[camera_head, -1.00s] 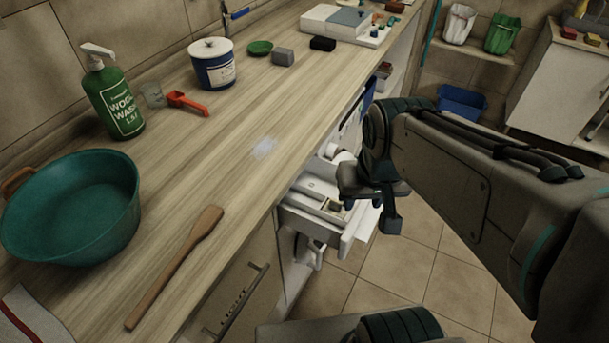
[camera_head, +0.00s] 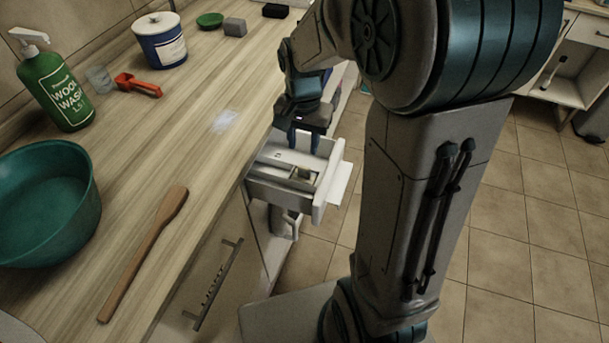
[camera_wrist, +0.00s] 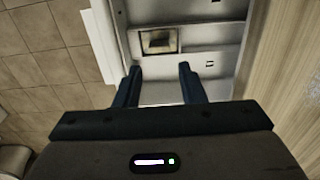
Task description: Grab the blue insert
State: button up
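An open white drawer (camera_head: 327,192) sticks out from the counter front. In the wrist view the drawer (camera_wrist: 226,60) has pale grey compartments, with a small square beige-and-dark piece (camera_wrist: 158,41) in one. I cannot make out a distinct blue insert in either current view; my arm and fingers may hide part of the drawer. My gripper (camera_head: 304,143) is over the drawer, pointing down. In the wrist view my gripper (camera_wrist: 158,78) has its two dark blue fingers apart, with nothing seen held between them. Whether the fingertips touch the drawer is unclear.
The counter edge is left of the drawer. On the counter are a wooden spatula (camera_head: 145,250), a green basin (camera_head: 45,208), a green wash bottle (camera_head: 57,85), a red scoop (camera_head: 138,84) and a blue-white tub (camera_head: 160,42). Tiled floor (camera_head: 510,220) lies open at right.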

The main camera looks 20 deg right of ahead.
aim_at(304, 167)
notch_tip(304, 167, down, 10)
jog(key=shift+d+r, duration=0.1)
jog(key=shift+r, duration=0.05)
dwell(0.3)
jog(key=c, duration=0.6)
